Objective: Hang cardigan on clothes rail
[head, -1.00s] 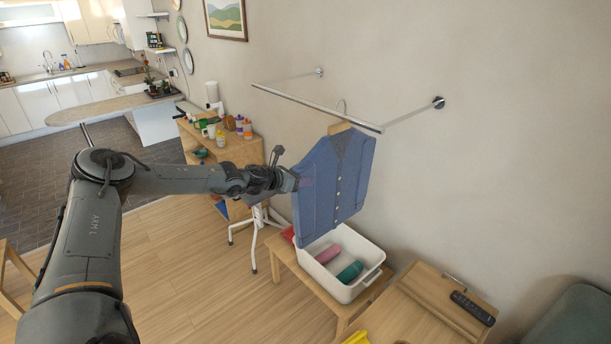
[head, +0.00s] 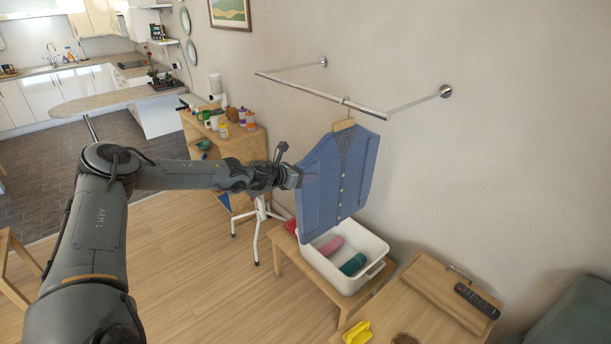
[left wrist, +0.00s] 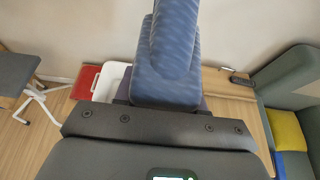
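The blue cardigan (head: 335,190) hangs upright on a wooden hanger (head: 344,125) with a thin metal hook (head: 346,101). The hook top now shows at the clothes rail (head: 310,90), level with the bar and overlapping it. I cannot tell whether the rail bears its weight. My left gripper (head: 298,178) is at the cardigan's left side edge and appears closed on the cloth; its fingertips are hidden. In the left wrist view the cardigan (left wrist: 170,55) rises straight ahead of the dark gripper body. My right gripper is not in view.
A white bin (head: 375,262) with rolled pink and teal cloths stands on a wooden bench below the cardigan. A wooden table with a remote (head: 477,301) is at the right. A shelf (head: 238,150) with bottles stands behind my left arm. The rail is fixed to the wall.

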